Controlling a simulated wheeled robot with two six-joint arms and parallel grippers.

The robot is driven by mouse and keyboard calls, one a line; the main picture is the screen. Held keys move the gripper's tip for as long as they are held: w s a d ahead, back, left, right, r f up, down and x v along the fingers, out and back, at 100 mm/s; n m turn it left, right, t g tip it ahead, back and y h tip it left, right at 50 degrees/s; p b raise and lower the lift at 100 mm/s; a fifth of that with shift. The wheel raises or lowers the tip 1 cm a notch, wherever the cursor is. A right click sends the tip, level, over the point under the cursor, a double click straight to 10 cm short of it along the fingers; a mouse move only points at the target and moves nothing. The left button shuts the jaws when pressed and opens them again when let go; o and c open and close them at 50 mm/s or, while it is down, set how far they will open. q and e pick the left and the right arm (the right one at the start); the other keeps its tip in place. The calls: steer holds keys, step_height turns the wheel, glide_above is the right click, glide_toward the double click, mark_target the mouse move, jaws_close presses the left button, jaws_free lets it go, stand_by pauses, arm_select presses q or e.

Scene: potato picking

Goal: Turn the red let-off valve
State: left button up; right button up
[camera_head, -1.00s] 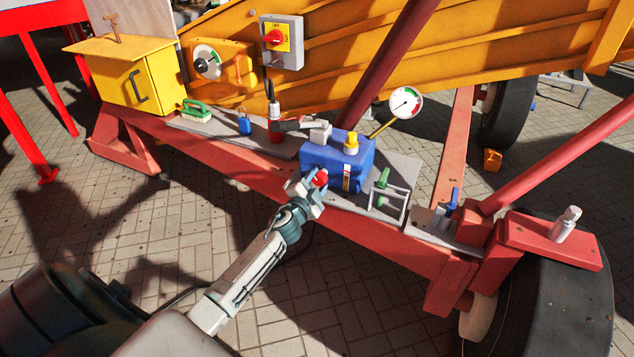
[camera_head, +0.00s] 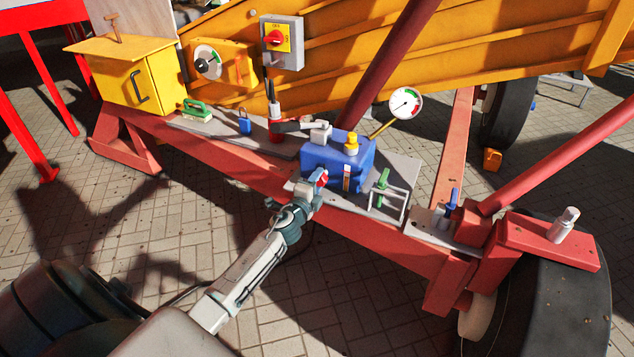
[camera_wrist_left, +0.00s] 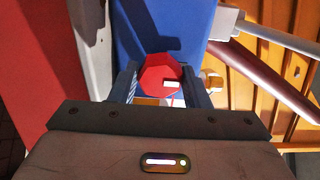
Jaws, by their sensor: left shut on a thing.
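The red let-off valve (camera_wrist_left: 160,76) is a faceted red knob with a white mark on its face, low on the front of the blue tank (camera_head: 338,152). In the wrist view it sits between the two fingers of my left gripper (camera_wrist_left: 162,84), which is shut on it. In the head view my left gripper (camera_head: 313,184) is at the tank's lower left corner and hides most of the valve (camera_head: 322,178). My right gripper is not in view.
The tank has a yellow cap (camera_head: 351,143). A green-handled valve (camera_head: 384,180) in a metal frame stands to its right. A pressure gauge (camera_head: 406,103) rises behind it. A blue padlock (camera_head: 245,123) and a green-backed brush (camera_head: 198,110) lie to the left.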

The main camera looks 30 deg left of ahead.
arm_select(q)
steer(key=shift+f, duration=0.1)
stand_by(0.3)
steer(key=o, duration=0.9)
steer(key=shift+o, duration=0.2)
steer(key=s+d+b, duration=0.1)
steer(key=s, duration=0.9)
steer(key=shift+s+d, duration=0.4)
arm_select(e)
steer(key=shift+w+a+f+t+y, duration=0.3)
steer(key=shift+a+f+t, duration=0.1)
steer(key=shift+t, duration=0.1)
